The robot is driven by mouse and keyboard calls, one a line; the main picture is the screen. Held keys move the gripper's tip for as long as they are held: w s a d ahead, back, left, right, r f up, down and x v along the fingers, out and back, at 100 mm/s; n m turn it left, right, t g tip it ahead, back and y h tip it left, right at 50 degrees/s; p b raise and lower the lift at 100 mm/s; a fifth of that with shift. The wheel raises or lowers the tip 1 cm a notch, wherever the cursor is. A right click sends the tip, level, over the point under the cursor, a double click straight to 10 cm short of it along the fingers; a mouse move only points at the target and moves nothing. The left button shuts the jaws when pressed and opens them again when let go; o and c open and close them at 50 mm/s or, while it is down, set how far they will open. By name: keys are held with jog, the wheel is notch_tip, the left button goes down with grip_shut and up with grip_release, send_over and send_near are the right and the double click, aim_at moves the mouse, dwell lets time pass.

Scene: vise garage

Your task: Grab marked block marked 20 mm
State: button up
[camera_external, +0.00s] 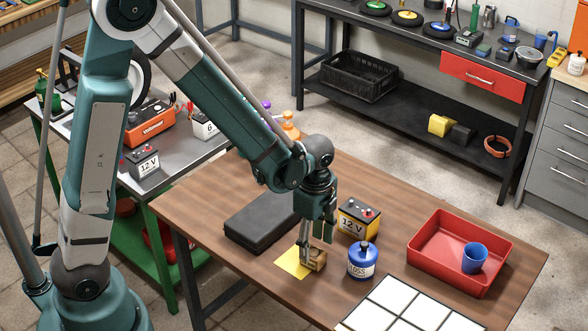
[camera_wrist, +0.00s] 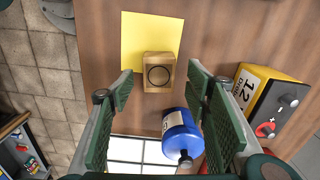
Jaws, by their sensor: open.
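A small wooden block (camera_external: 319,260) with a dark ring drawn on it stands on the brown table, partly over the edge of a yellow sheet (camera_external: 290,264). No 20 mm marking is readable. In the wrist view, the block (camera_wrist: 158,59) overlaps the lower edge of the yellow sheet (camera_wrist: 150,28). My gripper (camera_external: 315,246) is low over the table, right at the block in the external view. In the wrist view, my gripper (camera_wrist: 160,84) is open, its fingers wide apart, with the block appearing between the tips. I cannot tell whether a finger touches it.
A blue bottle (camera_external: 361,262) stands close right of the block. A yellow 12 V battery (camera_external: 357,220) is behind it. A black case (camera_external: 262,221) lies to the left. A red tray (camera_external: 437,265) holding a blue cup (camera_external: 474,259) is farther right. White tiles (camera_external: 392,296) lie in front.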

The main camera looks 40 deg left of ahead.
aim_at(313, 252)
jog(key=shift+s+d+f+b, duration=0.1)
jog(key=shift+f+b, duration=0.35)
jog(key=shift+f, duration=2)
jog(key=c, duration=1)
